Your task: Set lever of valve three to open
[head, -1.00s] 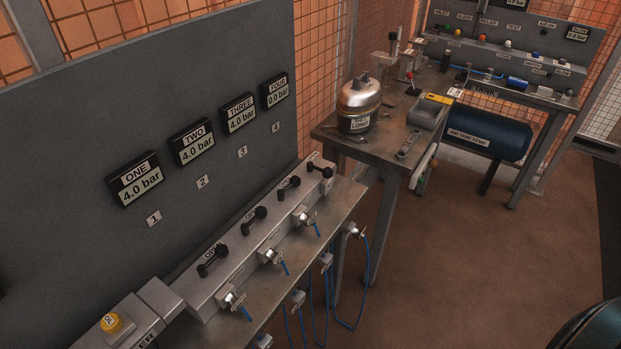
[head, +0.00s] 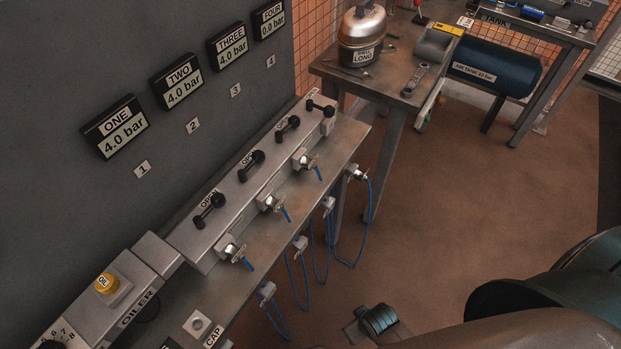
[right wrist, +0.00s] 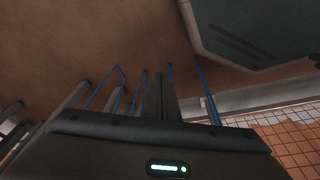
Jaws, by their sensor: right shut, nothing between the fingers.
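The lever of valve three (head: 287,129) is a black handle on the grey manifold block (head: 188,240). It lies along the block, like the levers of valve one (head: 209,211) and valve two (head: 251,167). The lever of valve four (head: 321,107) lies across it. The display for three (head: 231,47) reads 4.0 bar; four (head: 269,19) reads 0.0 bar. My right gripper (right wrist: 158,85) shows in the right wrist view, fingers together and empty, with blue hoses beyond. It touches no lever. My right arm shows at the head view's lower right. My left gripper is out of view.
Blue hoses (head: 369,212) hang from fittings along the bench's front edge. The floor to the right is open.

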